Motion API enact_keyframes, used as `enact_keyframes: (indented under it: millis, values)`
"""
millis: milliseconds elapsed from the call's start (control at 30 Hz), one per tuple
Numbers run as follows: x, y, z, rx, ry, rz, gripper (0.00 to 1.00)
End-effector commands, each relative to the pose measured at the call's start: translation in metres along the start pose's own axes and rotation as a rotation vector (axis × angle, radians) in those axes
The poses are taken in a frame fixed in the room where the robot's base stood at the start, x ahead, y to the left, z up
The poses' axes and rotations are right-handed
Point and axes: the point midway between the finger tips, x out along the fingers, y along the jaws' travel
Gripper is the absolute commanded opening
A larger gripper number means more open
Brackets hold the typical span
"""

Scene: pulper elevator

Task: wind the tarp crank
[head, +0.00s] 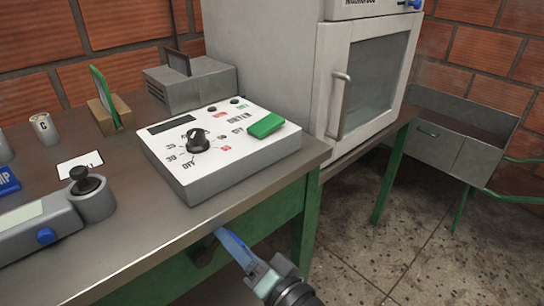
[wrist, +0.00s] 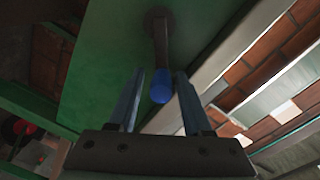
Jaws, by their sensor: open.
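The crank (wrist: 161,42) shows in the wrist view as a dark arm on a round hub, fixed to a green panel. Its blue grip (wrist: 161,90) points toward my gripper (wrist: 160,75). My gripper is open, with one bluish finger on each side of the blue grip; I cannot tell whether either touches it. In the head view my gripper (head: 226,238) is at the front edge of the metal-topped table, by its green apron. A dark part of the crank (head: 203,250) shows below the table edge there; its grip is hidden.
On the table (head: 120,225) stand a control box (head: 220,165) with a dial, a grey device (head: 40,235) with a black knob, and a can (head: 43,128). A grey cabinet (head: 262,50) stands behind. Floor (head: 350,255) is clear at the lower right, before a metal bin (head: 445,140).

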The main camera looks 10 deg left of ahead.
Motion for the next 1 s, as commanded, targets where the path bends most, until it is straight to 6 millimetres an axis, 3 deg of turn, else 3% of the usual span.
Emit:
enact_keyframes:
  millis: [267, 700, 1000]
  values:
    - [0.002, 0.004, -0.004, 0.177, -0.009, -0.010, 0.61]
    - [0.004, 0.051, 0.016, 0.928, -0.058, -0.008, 0.61]
    - [0.005, 0.067, 0.042, 1.391, -0.091, -0.010, 0.61]
